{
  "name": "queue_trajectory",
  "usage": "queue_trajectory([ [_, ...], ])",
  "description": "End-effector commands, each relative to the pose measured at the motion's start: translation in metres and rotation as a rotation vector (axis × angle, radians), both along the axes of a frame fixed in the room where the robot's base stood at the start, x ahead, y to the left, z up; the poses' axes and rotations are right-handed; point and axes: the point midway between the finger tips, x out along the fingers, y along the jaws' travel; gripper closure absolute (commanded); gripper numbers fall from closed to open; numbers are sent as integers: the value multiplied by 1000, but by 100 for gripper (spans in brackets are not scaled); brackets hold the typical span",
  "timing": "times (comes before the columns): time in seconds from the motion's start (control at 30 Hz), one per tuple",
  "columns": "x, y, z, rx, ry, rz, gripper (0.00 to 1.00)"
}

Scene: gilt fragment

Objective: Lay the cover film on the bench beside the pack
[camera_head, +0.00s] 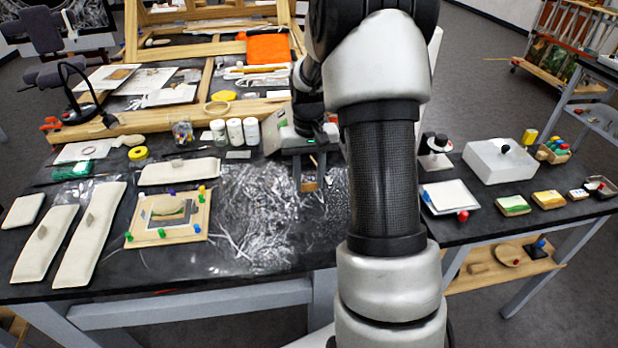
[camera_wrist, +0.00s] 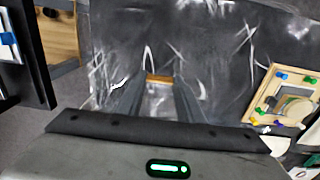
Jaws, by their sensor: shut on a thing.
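The cover film (camera_head: 262,225) is a clear, crinkled sheet with white glints, seen over the dark bench (camera_head: 235,283) right of the pack. Its glints also show in the wrist view (camera_wrist: 225,45). The pack (camera_head: 203,222) is a tan board with a picture piece and coloured pins; it is at the right in the wrist view (camera_wrist: 258,110). My gripper (camera_head: 308,186) is at the film's right side, shut on a small tan strip (camera_wrist: 160,79) that seems part of the film. I cannot tell how much of the film touches the bench.
White bottles (camera_head: 235,132) stand behind the film. Long pale cushions (camera_head: 88,235) lie left of the pack, and another pale one (camera_head: 180,171) lies behind it. A white box (camera_head: 499,161) and small pictures are on the right bench. The bench's front edge is close to the film.

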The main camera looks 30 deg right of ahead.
Motion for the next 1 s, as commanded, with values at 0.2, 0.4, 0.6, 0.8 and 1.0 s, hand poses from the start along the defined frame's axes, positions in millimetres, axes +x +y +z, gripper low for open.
queue_trajectory([
  [0.2,0,0,-8,0,0,0,99],
  [0.4,0,0,-8,0,0,0,48],
  [0.6,0,0,-8,0,0,0,48],
  [0.8,0,0,4,0,-1,0,48],
  [1.0,1,0,40,-2,-6,0,48],
])
